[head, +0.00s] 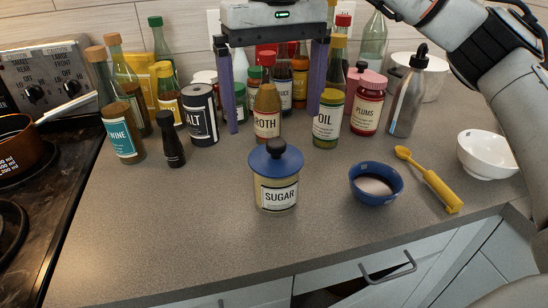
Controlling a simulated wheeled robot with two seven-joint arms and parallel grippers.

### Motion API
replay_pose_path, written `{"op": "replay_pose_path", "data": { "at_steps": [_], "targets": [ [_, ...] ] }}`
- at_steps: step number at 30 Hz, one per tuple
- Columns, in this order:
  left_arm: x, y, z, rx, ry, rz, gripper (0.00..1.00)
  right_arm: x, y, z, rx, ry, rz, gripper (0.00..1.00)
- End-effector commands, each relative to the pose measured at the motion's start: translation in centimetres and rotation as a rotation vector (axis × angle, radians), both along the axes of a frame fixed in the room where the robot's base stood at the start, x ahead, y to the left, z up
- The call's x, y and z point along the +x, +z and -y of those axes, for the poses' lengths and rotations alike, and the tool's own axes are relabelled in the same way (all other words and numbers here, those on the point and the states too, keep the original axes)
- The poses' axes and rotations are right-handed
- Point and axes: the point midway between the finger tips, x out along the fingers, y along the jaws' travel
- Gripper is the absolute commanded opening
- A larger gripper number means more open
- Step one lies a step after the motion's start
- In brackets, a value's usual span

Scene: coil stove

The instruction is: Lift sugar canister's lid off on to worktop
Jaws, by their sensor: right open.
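The sugar canister (276,195) stands upright on the grey worktop (190,225), its label facing me. Its blue lid (262,165) with a dark round knob (277,147) sits on top. My right gripper (275,125) comes in from the upper right. Its two purple fingers are wide apart, with nothing held between them. It hangs above and seemingly behind the canister, in front of the bottles; the exact depth is hard to tell. My left gripper is not in view.
Several bottles and jars crowd the back, including an oil bottle (328,118) and a salt tin (201,115). A blue bowl (360,192), yellow spoon (435,185) and white bowl (487,155) lie to the right. The stove (60,190) is left. Worktop left of the canister is clear.

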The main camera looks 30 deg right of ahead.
Motion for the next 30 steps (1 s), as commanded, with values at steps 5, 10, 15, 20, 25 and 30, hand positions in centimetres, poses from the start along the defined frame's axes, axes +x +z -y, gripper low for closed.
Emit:
{"op": "replay_pose_path", "data": {
  "at_steps": [5,10,15,20,25,30],
  "targets": [
    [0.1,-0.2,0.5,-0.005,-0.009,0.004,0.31,0.0,-1.8,-0.1,0.003,0.001,0.0,0.96],
    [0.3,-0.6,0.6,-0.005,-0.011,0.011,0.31,-0.4,-3.9,0.0,0.003,-0.001,-0.002,0.96],
    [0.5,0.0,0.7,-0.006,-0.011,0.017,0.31,-0.7,-6.1,0.1,0.003,-0.002,0.0,0.96],
    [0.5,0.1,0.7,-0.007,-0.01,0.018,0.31,-0.7,-7.0,0.0,0.004,-0.001,0.001,0.96],
    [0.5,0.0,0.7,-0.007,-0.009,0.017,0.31,-0.7,-7.0,0.0,0.004,-0.002,0.002,0.96],
    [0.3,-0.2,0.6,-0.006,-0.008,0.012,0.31,-0.7,-6.9,0.0,0.004,-0.002,0.002,0.7]
  ]
}}
